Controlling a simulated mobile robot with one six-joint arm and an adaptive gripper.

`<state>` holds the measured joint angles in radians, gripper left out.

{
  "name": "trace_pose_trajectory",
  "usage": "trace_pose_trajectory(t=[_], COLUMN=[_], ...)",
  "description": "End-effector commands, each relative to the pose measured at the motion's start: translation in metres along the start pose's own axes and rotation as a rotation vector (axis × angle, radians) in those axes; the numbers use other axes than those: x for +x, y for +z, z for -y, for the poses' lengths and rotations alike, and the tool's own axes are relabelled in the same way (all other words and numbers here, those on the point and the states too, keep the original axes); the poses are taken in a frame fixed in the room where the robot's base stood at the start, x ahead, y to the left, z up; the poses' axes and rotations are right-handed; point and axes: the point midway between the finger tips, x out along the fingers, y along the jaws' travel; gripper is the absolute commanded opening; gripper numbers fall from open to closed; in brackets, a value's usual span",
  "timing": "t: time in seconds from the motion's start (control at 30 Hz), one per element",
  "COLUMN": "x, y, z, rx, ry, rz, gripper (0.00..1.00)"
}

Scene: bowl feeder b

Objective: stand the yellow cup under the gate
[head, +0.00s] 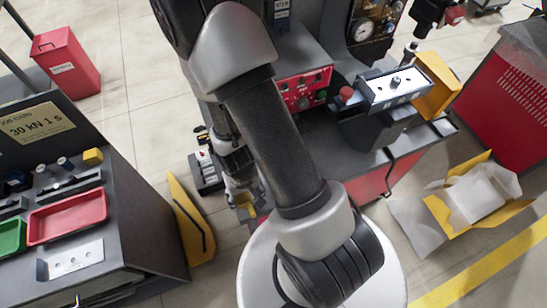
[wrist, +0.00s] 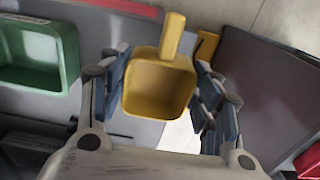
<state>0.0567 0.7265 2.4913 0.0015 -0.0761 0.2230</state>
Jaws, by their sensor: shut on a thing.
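A square yellow cup (wrist: 157,88) with a handle at its top edge sits between the blue-padded fingers of my gripper (wrist: 160,100) in the wrist view. My gripper is shut on it, and the open inside of the cup faces the camera. In the head view my gripper (head: 240,190) hangs low between the left bench and the machine, and a little of the cup's yellow shows at its lower end. I cannot tell for sure which part is the gate. A machine unit with a white top plate (head: 393,89) and a yellow flap stands at the upper right.
The left bench carries a red tray (head: 68,219), a green tray (head: 10,237) and a small yellow block (head: 93,157). A yellow bracket (head: 190,220) stands beside that bench. A red control box (head: 303,90) is behind my arm. An open carton (head: 470,195) lies on the floor at right.

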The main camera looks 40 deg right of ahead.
Motion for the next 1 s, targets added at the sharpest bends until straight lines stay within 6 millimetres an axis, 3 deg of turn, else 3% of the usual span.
trace_pose_trajectory(t=[0.03, 0.3, 0.5, 0.73, 1.0], x=[0.0, 0.001, 0.001, 0.003, 0.036], y=[-0.014, -0.075, -0.11, -0.121, -0.121], z=[-0.009, -0.052, -0.077, -0.085, -0.085], rx=[0.01, 0.006, 0.002, -0.001, -0.001], ry=[-0.001, 0.0, 0.0, 0.0, 0.0], rz=[-0.005, -0.005, -0.003, 0.001, 0.001], gripper=[0.29, 0.29, 0.29, 0.29, 0.29])
